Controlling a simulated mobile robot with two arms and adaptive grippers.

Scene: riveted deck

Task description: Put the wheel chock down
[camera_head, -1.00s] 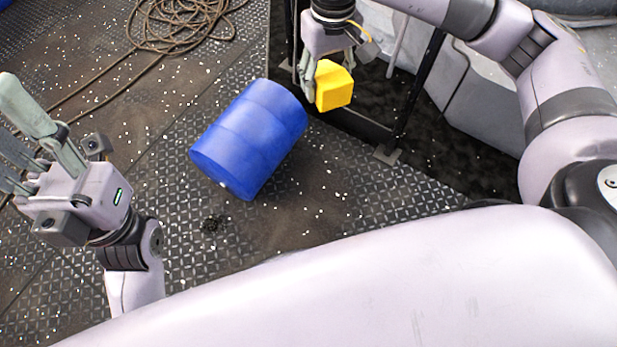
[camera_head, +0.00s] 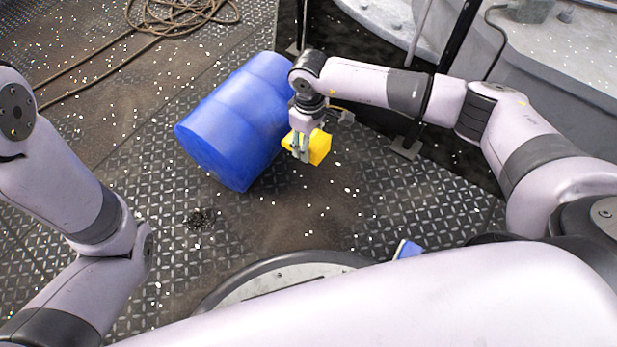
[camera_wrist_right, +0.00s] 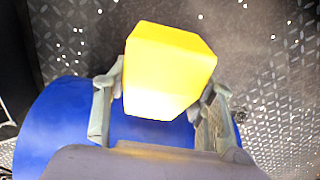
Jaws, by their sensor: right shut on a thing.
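The yellow wheel chock (camera_head: 319,147) is in my right gripper (camera_head: 301,150), to the right of the blue barrel in the head view. My right gripper points down and is shut on the chock. In the right wrist view the chock (camera_wrist_right: 167,72) sits between the two fingers (camera_wrist_right: 160,105), with deck plate behind it. I cannot tell whether the chock touches the deck. My left arm (camera_head: 75,190) shows at the left of the head view, but its gripper is out of the picture.
A blue barrel (camera_head: 237,120) lies on its side on the riveted deck, close beside my right gripper. A coiled rope (camera_head: 180,14) lies at the top left. A dark panel and post stand behind my right arm.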

